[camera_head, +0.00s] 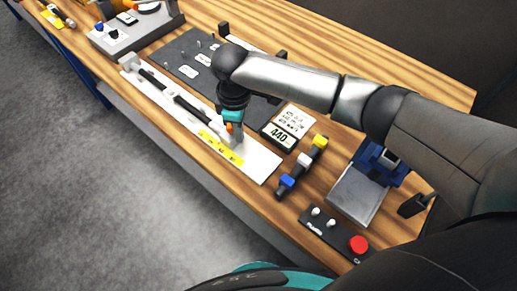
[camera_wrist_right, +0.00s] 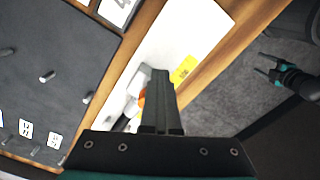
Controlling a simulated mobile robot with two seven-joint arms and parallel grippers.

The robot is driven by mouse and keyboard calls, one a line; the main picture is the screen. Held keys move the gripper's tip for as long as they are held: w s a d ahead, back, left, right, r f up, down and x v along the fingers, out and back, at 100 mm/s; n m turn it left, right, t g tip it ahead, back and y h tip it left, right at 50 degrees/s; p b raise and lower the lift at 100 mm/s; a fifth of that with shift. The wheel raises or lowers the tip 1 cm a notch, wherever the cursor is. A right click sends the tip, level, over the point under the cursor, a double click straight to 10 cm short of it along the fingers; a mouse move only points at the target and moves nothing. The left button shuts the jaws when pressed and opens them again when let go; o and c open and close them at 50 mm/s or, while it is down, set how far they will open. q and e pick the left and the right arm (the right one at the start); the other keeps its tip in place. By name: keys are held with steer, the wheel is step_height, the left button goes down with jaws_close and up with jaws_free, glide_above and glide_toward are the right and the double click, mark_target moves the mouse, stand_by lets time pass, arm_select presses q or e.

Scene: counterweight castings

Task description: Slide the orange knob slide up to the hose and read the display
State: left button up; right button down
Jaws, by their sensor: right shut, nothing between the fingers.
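The orange knob slide (camera_head: 229,127) sits on a white board (camera_head: 262,168) with a yellow scale. Most of it is hidden by my right gripper (camera_head: 231,122). In the right wrist view an orange edge of the knob (camera_wrist_right: 142,98) shows just left of the shut, empty fingers (camera_wrist_right: 159,78); I cannot tell whether they touch. The black hose (camera_head: 188,106) lies along the board, up and left of the knob. The display (camera_head: 278,135) beside the board appears to read 440. My left gripper (camera_wrist_right: 267,64) is open and empty above the floor in the right wrist view.
A dark pegboard (camera_head: 180,52) with white tags lies behind the board. A bar with blue, white and yellow blocks (camera_head: 304,161), a grey metal tray (camera_head: 355,195) and a panel with a red button (camera_head: 358,244) stand to the right. Grey floor lies beyond the table's front edge.

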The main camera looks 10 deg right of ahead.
steer(key=shift+w+a+r+p, duration=0.2)
steer(key=shift+w+a+p, duration=0.05)
steer(key=shift+p, duration=0.15)
stand_by(1.7)
steer(key=shift+p, duration=0.6)
steer(key=shift+s, duration=0.1)
step_height(320, 180, up, 3)
steer(key=p, duration=0.3)
steer(key=shift+s+d+p, duration=0.1)
steer(key=shift+d+p, duration=0.05)
steer(key=shift+p, duration=0.25)
step_height(320, 180, up, 4)
steer(key=p, duration=0.4)
steer(key=shift+f, duration=0.2)
steer(key=shift+s, duration=0.1)
